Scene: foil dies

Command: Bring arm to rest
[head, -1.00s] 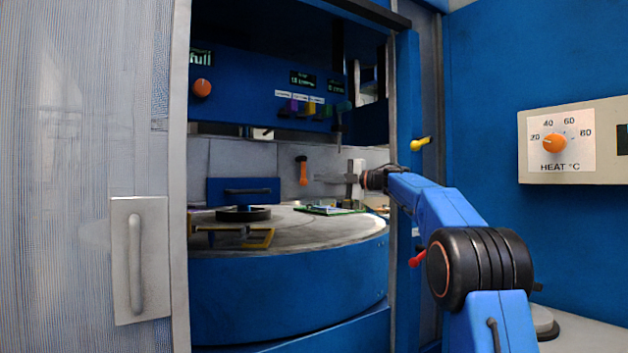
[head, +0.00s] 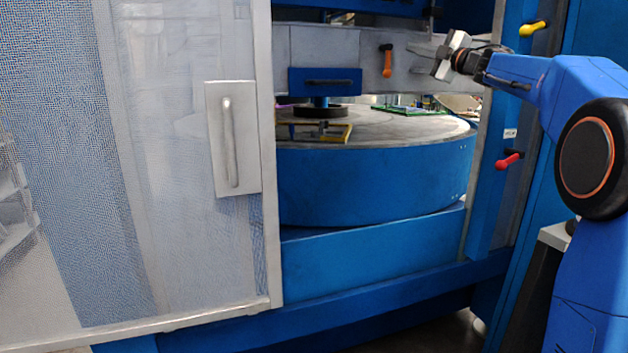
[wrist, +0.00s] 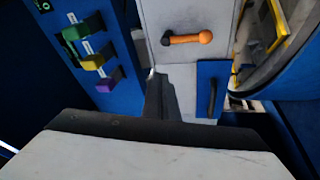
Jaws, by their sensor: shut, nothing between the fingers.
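My gripper (head: 424,52) is at the upper right of the head view, inside the machine's opening and above the round table. Its fingers are together and hold nothing. In the wrist view my gripper (wrist: 155,78) points toward the grey back panel, apart from the orange-handled lever (wrist: 188,38). My blue arm reaches in from the right, past the opening's right post.
The round table (head: 370,185) carries a yellow frame (head: 338,131) and a green board (head: 402,110). The orange lever (head: 387,62) hangs left of my gripper. A yellow handle (head: 533,29) and a red handle (head: 508,161) stick out near my arm. A mesh door (head: 170,120) stands left.

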